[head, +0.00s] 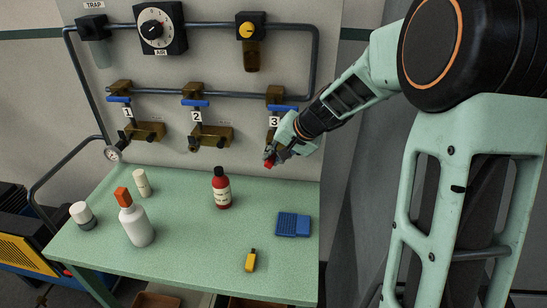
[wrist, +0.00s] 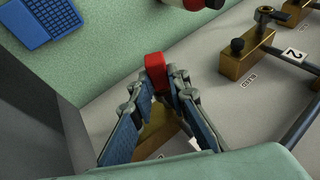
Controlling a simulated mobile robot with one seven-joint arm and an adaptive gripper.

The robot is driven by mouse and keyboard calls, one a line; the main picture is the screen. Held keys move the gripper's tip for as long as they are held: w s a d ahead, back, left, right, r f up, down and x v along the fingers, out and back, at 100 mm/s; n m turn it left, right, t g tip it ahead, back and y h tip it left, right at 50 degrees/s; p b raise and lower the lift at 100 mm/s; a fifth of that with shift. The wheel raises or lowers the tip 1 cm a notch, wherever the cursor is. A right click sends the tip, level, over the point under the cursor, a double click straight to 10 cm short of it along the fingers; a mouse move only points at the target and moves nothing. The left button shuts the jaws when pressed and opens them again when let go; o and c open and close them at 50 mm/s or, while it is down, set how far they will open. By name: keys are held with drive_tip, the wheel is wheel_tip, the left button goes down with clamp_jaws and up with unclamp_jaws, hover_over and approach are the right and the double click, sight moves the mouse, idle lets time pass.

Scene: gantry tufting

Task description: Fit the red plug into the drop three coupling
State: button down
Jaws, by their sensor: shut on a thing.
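My gripper (head: 276,153) is shut on the red plug (head: 269,162), in front of the wall panel below the label 3 (head: 274,121). In the wrist view the red plug (wrist: 155,65) sticks out past both fingertips of my gripper (wrist: 160,82). The drop three valve (head: 275,93) with its blue handle shows above my gripper. Part of a brass block (wrist: 158,138) shows between and behind the fingers in the wrist view. The drop three coupling is mostly hidden by my gripper, so I cannot tell whether the plug touches it.
The drop two block (head: 212,135) and drop one block (head: 148,131) are on the panel to the left. The green bench (head: 190,255) below holds a red bottle (head: 221,190), a white bottle (head: 136,222), a blue box (head: 293,225) and a yellow item (head: 250,260).

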drive_tip(key=shift+d+r, duration=0.1)
drive_tip(key=shift+d, duration=0.05)
drive_tip(key=c, duration=1.8)
unclamp_jaws()
drive_tip(key=shift+o, duration=0.2)
drive_tip(key=shift+s, duration=0.1)
drive_tip(key=v, duration=1.2)
